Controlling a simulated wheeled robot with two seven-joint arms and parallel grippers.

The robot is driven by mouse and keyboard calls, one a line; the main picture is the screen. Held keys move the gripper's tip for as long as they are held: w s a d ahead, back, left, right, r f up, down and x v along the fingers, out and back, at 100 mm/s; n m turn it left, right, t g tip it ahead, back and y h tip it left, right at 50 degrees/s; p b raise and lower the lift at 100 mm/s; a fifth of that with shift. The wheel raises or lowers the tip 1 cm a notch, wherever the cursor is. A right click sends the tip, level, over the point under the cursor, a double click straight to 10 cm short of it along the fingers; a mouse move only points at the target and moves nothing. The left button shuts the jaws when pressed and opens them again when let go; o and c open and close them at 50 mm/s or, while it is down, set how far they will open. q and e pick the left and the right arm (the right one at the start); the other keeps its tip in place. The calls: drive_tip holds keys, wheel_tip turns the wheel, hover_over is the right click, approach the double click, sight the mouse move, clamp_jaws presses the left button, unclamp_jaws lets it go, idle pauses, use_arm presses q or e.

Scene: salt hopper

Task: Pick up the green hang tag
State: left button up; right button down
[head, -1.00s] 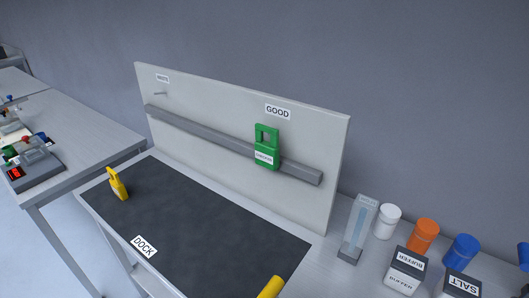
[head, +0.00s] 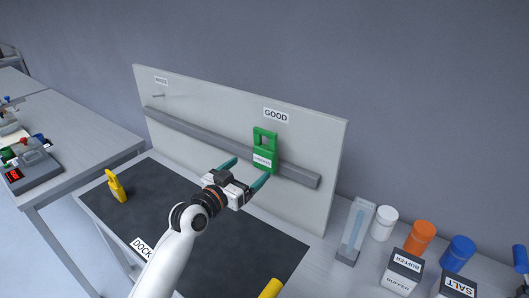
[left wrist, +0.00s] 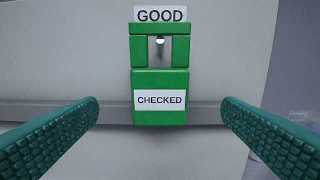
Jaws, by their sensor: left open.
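The green hang tag (head: 265,150) hangs on the upright white board under the GOOD label (head: 276,115), in front of the grey rail. In the left wrist view the tag (left wrist: 160,83) is upright and centred, with a white CHECKED label and a peg (left wrist: 160,41) showing in its top opening. My left gripper (head: 246,173) is open and empty in front of the board, pointing at the tag. In the left wrist view its two teal fingers (left wrist: 160,122) are spread wide to either side of the tag's lower part, touching nothing. My right gripper is out of view.
The grey rail (head: 200,135) runs across the white board (head: 210,105). A yellow tag-like object (head: 116,186) stands on the dark mat (head: 150,190) at left. A clear holder (head: 355,232), jars and boxes stand to the right. An empty peg (head: 158,95) is at the board's upper left.

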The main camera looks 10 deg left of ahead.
sight(262, 157)
use_arm(q)
drive_tip(key=x, duration=0.3)
drive_tip(key=shift+w+d+p, duration=0.15)
drive_tip(key=shift+p, duration=0.15)
drive_tip(key=shift+w+d+r+p, duration=0.1)
drive_tip(key=shift+w+r+p, duration=0.05)
drive_tip(key=shift+w+p, duration=0.25)
drive_tip(key=p+x, duration=0.1)
drive_tip(key=x, duration=0.2)
drive_tip(key=shift+w, duration=0.15)
drive_tip(key=shift+w+d, duration=0.25)
drive_tip(key=shift+w, duration=0.25)
drive_tip(key=shift+s, duration=0.1)
drive_tip(key=shift+c, duration=0.9)
drive_tip(key=c, duration=1)
